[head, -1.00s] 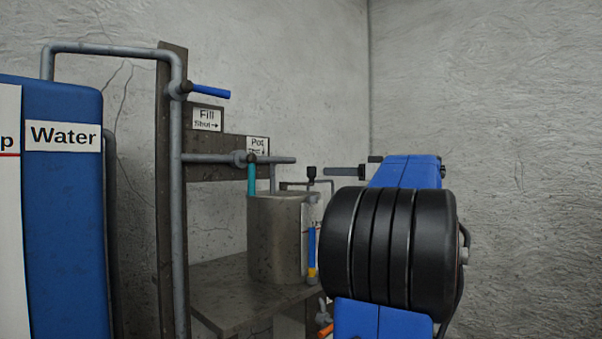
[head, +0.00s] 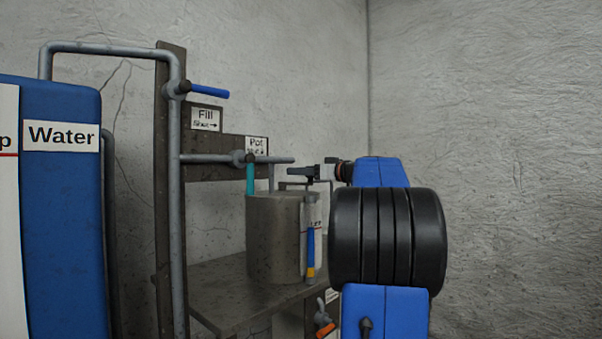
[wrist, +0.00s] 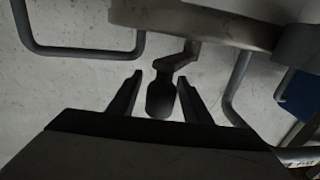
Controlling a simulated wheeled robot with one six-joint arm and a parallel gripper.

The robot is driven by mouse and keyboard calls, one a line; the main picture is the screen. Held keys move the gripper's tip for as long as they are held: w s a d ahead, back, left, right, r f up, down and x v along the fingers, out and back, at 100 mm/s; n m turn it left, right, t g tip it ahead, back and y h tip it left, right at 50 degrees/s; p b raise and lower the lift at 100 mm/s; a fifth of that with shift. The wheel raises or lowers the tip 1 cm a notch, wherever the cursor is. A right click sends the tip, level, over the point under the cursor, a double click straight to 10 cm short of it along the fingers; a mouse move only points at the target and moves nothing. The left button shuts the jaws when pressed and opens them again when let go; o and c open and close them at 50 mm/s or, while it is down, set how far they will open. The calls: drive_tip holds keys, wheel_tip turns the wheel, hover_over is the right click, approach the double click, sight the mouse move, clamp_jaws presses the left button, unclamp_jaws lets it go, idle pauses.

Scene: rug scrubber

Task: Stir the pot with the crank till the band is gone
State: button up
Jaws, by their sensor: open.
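The grey cylindrical pot (head: 270,240) stands on a bench, below the pipe outlet. On its right side is an upright gauge tube (head: 311,250), blue above and yellow near the bottom. My gripper (head: 302,172) is open above the pot's right rim, reaching in from the right. In the wrist view my gripper's fingers (wrist: 161,80) stand on either side of the crank's dark knob (wrist: 161,98), with gaps on both sides. The crank's bent arm (wrist: 180,58) runs up from the knob. In the head view my gripper mostly hides the knob.
A blue water tank (head: 62,220) stands at left. A pipe (head: 176,230) carries a blue-handled valve (head: 208,92) and a teal-handled valve (head: 250,178) near the pot. An orange-handled tap (head: 325,328) sits low, beneath the bench (head: 215,295). Bare wall shows at right.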

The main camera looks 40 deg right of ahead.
drive_tip(key=shift+w, duration=0.15)
drive_tip(key=shift+c, duration=0.7)
clamp_jaws()
